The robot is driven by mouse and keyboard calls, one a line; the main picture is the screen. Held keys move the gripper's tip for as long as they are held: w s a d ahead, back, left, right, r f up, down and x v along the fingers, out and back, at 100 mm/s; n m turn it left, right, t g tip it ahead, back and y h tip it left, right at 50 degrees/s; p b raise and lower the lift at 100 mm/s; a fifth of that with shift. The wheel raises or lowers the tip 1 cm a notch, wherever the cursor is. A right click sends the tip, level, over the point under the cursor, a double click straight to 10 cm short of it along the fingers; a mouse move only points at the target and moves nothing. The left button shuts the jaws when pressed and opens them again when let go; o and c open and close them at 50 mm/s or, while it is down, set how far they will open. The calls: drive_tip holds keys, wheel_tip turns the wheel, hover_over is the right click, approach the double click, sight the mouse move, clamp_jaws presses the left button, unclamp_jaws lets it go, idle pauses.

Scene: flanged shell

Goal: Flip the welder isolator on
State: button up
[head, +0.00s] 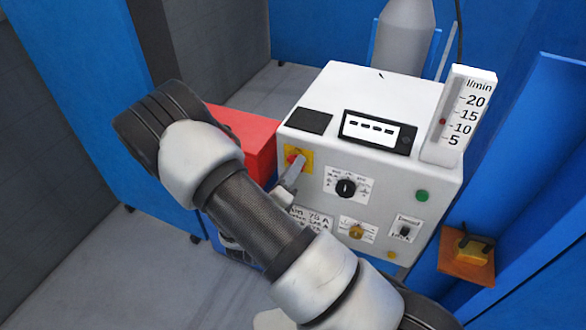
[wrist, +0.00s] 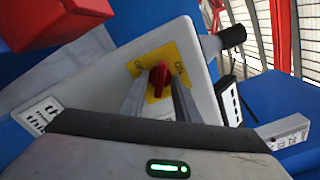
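The welder isolator is a red rotary knob (head: 293,158) on a yellow plate (head: 307,155) at the upper left of the welder's front panel. In the wrist view the red knob (wrist: 158,77) stands in the middle of its yellow plate (wrist: 171,55), with ON lettered on the right and a partly hidden label on the upper left. My gripper (wrist: 158,88) reaches the plate with one finger on each side of the knob. The fingers look apart, with small gaps beside the knob. In the head view my arm hides most of the gripper.
The white welder box (head: 375,90) also carries a black dial (head: 346,188), a yellow knob (head: 356,231), a green button (head: 422,195) and a toggle switch (head: 404,230). A flow gauge (head: 465,115) stands at its right. A red box (head: 245,135) is close on the left.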

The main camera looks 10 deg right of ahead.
clamp_jaws()
drive_tip(key=shift+m, duration=0.3)
drive_tip(key=m+b, duration=0.3)
drive_tip(key=m, duration=0.7)
drive_tip(key=shift+f, duration=0.1)
drive_tip(key=shift+m, duration=0.5)
unclamp_jaws()
